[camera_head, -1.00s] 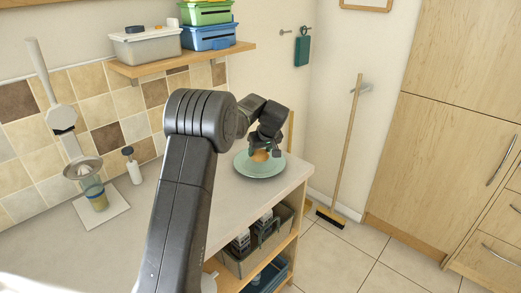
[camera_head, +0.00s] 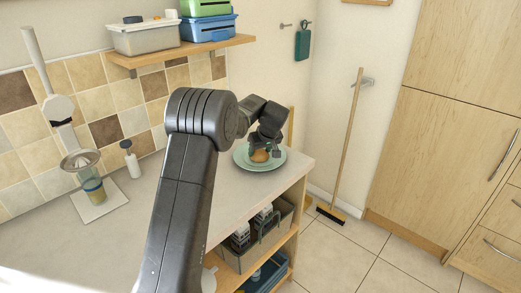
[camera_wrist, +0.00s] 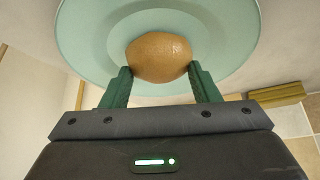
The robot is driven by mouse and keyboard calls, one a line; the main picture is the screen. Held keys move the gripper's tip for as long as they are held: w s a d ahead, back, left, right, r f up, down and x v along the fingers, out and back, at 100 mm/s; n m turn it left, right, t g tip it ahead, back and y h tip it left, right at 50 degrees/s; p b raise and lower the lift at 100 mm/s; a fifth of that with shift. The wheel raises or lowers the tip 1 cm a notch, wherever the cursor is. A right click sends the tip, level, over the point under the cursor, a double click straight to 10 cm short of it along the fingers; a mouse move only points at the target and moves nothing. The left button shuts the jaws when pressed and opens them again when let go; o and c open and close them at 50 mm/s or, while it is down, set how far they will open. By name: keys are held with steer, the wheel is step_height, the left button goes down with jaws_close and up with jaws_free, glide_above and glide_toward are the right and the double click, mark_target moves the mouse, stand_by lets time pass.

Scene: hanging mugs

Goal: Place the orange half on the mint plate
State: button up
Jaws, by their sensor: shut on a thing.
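The orange half (camera_head: 260,156) is at the middle of the mint plate (camera_head: 243,163) on the counter's right end. In the wrist view the orange half (camera_wrist: 158,57) sits between the two green fingers of my gripper (camera_wrist: 160,75), which is shut on it. The mint plate (camera_wrist: 90,45) fills the area behind it there. In the head view my gripper (camera_head: 264,150) points down over the plate and partly covers the orange half. Whether the orange half touches the plate I cannot tell for sure.
A juicer (camera_head: 88,178) on a white board and a small white bottle (camera_head: 132,163) stand at the counter's left. A wall shelf (camera_head: 190,50) with boxes hangs above. Bins fill the shelves under the counter. A broom (camera_head: 346,150) leans on the wall. The middle counter is clear.

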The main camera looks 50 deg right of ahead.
steer(key=shift+f, duration=0.2)
steer(key=o, duration=1.5)
steer(key=shift+c, duration=0.2)
steer(key=shift+r, duration=0.1)
steer(key=b+v, duration=0.2)
steer(key=v, duration=1.1)
steer(key=shift+r, duration=0.3)
steer(key=shift+s, duration=0.1)
steer(key=p+x, duration=0.1)
steer(key=x, duration=1.2)
steer(key=shift+f+p, duration=0.35)
steer(key=shift+p, duration=0.05)
steer(key=shift+r, duration=0.15)
